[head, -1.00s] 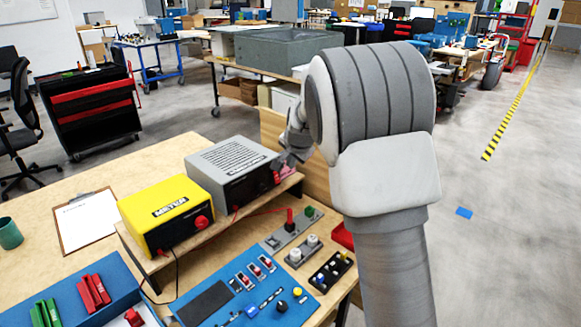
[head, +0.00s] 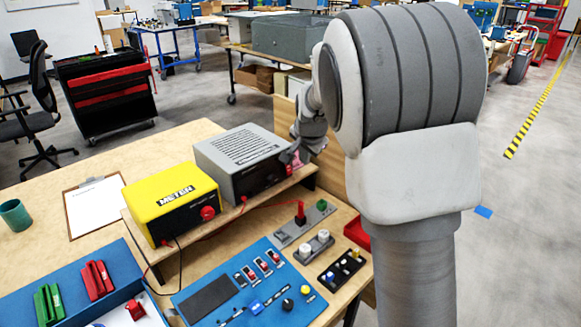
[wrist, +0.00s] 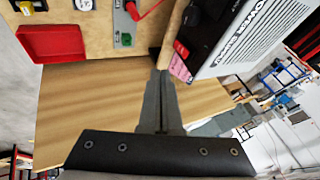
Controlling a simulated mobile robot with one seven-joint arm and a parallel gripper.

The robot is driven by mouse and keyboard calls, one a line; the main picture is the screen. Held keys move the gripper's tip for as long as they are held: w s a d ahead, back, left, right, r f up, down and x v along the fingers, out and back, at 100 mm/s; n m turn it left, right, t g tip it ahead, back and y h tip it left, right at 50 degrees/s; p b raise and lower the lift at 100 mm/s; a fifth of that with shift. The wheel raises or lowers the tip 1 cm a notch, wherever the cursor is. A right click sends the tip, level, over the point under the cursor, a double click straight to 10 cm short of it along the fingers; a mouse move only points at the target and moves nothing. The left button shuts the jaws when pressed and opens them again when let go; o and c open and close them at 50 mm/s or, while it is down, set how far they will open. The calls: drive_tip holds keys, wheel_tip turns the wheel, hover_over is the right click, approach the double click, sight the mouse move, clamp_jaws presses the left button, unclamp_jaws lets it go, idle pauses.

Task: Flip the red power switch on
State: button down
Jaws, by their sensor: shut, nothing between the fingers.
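The grey power supply box (head: 240,150) stands on the wooden shelf, right of the yellow meter (head: 170,205). In the wrist view the box (wrist: 245,45) has its lettered top and black front in sight. A small red piece, which looks like the power switch (wrist: 181,48), is on the black front near a pink tag (wrist: 179,68). I cannot tell the switch's position. My gripper (wrist: 160,74) is shut and empty, its tips close beside the tag and the shelf edge. In the head view my gripper (head: 289,155) is at the box's right front corner and partly hides it.
A blue panel (head: 245,315) with switches and knobs lies in front of the shelf. A red plug (head: 300,212) stands on a grey strip. A red tray (wrist: 52,43) is near the table edge. A clipboard (head: 97,205) and green cup (head: 15,214) are at left.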

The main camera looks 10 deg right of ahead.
drive_tip(key=shift+s+f, duration=0.1)
idle(0.4)
drive_tip(key=b, duration=0.1)
approach(290, 171)
wheel_tip(290, 171, down, 5)
drive_tip(key=d, duration=0.3)
drive_tip(key=shift+w+a+f, duration=0.1)
drive_tip(key=shift+w+a, duration=0.45)
drive_tip(key=shift+w, duration=0.2)
drive_tip(key=shift+w+a+f, duration=0.15)
drive_tip(key=shift+w+a, duration=0.35)
drive_tip(key=shift+w, duration=0.3)
drive_tip(key=shift+f+b, duration=0.25)
drive_tip(key=shift+b, duration=0.55)
drive_tip(key=shift+w+a+r+t+b, duration=0.15)
drive_tip(key=shift+t+b, duration=0.15)
drive_tip(key=shift+b, duration=0.3)
drive_tip(key=shift+r, duration=0.1)
